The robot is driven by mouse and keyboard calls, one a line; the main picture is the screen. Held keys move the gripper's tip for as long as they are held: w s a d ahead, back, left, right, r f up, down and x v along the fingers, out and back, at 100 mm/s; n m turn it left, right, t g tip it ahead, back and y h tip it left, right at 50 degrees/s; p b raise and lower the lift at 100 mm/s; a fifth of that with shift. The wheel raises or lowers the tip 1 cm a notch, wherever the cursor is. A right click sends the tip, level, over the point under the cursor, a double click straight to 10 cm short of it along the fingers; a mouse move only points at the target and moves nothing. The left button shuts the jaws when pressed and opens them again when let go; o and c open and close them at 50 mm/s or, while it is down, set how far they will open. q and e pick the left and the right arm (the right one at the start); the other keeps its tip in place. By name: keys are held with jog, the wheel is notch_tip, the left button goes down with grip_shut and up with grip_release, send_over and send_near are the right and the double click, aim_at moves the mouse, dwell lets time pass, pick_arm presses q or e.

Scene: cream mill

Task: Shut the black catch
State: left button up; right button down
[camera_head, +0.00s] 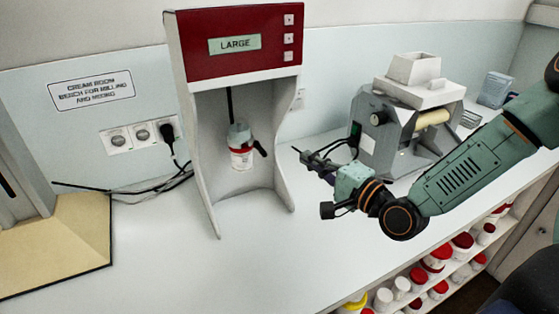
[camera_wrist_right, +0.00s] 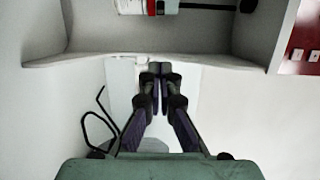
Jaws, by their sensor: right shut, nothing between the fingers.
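The black catch (camera_head: 260,148) is a small dark lever at the right side of the jar holder in the mixer. It slants outward, down to the right, apart from the jar. A white jar with a red band (camera_head: 241,157) hangs in the holder under the thin black shaft. My right gripper (camera_head: 303,155) is shut and empty, to the right of the mixer's right side wall, apart from the catch. In the right wrist view its fingertips (camera_wrist_right: 160,70) meet, with the jar (camera_wrist_right: 132,6) at the top edge and a small dark part by it. My left gripper is out of view.
The mixer (camera_head: 235,45) has a red front reading LARGE and curved side walls; the right wall (camera_head: 278,150) stands between the jar and my gripper. A grey roller mill (camera_head: 400,125) stands behind my right arm. Cables lie left. The front bench is clear.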

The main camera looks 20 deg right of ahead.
aim_at(260, 149)
jog(key=w+a+b, duration=0.1)
jog(key=w+a, duration=0.4)
jog(key=shift+a, duration=0.25)
dwell(0.4)
dwell(0.7)
